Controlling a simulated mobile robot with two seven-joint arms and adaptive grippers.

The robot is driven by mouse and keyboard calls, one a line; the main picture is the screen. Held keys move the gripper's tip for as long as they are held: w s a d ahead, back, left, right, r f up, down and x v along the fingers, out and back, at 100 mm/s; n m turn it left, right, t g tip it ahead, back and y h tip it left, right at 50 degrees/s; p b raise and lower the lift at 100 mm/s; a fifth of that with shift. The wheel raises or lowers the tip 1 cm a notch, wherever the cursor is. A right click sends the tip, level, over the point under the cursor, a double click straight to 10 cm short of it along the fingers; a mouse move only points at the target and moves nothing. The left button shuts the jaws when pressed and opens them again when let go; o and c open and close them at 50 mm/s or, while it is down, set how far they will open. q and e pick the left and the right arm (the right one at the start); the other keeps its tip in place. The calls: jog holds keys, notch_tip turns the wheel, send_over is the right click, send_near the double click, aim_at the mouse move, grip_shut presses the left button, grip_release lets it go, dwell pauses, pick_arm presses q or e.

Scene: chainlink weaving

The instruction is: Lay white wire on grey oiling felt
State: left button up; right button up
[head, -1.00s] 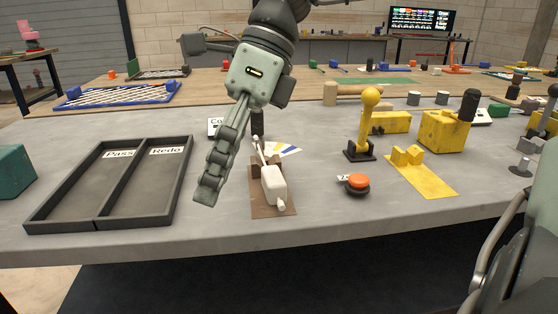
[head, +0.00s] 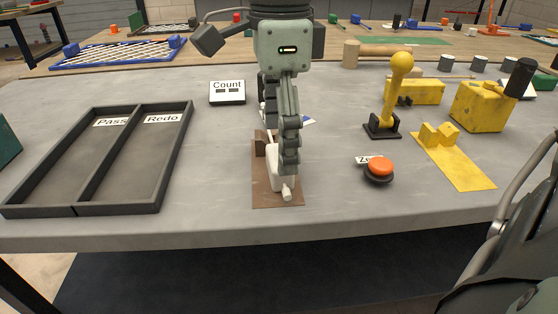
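One gripper of mine, which I take to be the right (head: 289,168), hangs from the top of the view with its fingers pointing down. Its fingers overlap the white blocky piece (head: 287,193) on a brown plate (head: 278,202) near the table's front. The fingers are seen nearly edge-on, so I cannot tell whether they touch or grip anything. They hide much of the white piece and the plate's right part. I cannot single out a white wire or a grey felt. My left gripper is not in view.
Left of the plate is a dark two-part tray (head: 104,207) labelled Pass and Redo. A Count display (head: 227,92) stands behind. Right are a red-orange button (head: 380,167), a yellow lever (head: 398,85) and a yellow plate (head: 461,168). Bare table lies between tray and brown plate.

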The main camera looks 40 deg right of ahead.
jog(key=shift+f, duration=0.8)
jog(key=shift+c, duration=0.3)
jog(key=shift+r, duration=0.1)
jog(key=c, duration=1.4)
